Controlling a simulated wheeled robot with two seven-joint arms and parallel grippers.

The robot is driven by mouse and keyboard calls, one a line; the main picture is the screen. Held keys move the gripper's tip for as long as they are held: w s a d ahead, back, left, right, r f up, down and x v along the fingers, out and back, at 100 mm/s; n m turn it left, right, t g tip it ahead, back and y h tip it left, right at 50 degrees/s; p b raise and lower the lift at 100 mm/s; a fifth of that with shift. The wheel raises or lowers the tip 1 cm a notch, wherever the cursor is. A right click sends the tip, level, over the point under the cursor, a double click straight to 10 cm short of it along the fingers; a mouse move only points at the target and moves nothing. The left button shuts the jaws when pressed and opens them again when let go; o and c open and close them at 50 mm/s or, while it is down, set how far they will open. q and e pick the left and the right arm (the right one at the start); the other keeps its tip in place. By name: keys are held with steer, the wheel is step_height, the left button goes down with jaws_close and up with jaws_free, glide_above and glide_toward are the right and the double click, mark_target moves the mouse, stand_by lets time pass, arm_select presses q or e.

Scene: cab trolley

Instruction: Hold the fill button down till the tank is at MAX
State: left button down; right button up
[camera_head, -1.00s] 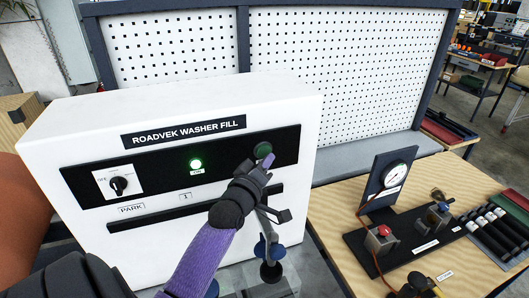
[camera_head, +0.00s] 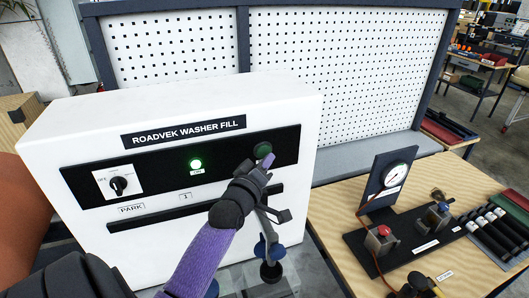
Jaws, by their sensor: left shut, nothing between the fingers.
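The white washer fill unit (camera_head: 70,135) carries a black panel with a round dark green button (camera_head: 263,150) at its right end. My left gripper (camera_head: 267,164) is shut and empty, its purple fingertips right at the lower edge of the button. I cannot tell whether they press it. A green lamp (camera_head: 196,164) on the panel is lit. A dark selector knob (camera_head: 118,184) sits on a white plate at the panel's left. A clear container (camera_head: 285,284) shows partly below my arm; its level and any MAX mark cannot be read. My right gripper is out of view.
A wooden bench (camera_head: 330,210) on the right bears a pressure gauge (camera_head: 399,175), a fitting with a red knob (camera_head: 384,231) and several dark cylinders. A white pegboard (camera_head: 340,60) stands behind the unit.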

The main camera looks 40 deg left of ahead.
arm_select(q)
steer(key=shift+w+a, duration=0.2)
steer(key=shift+a, duration=0.2)
steer(key=shift+w+a+b, duration=0.25)
steer(key=shift+a+b, duration=0.15)
steer(key=shift+a, duration=0.05)
stand_by(7.2)
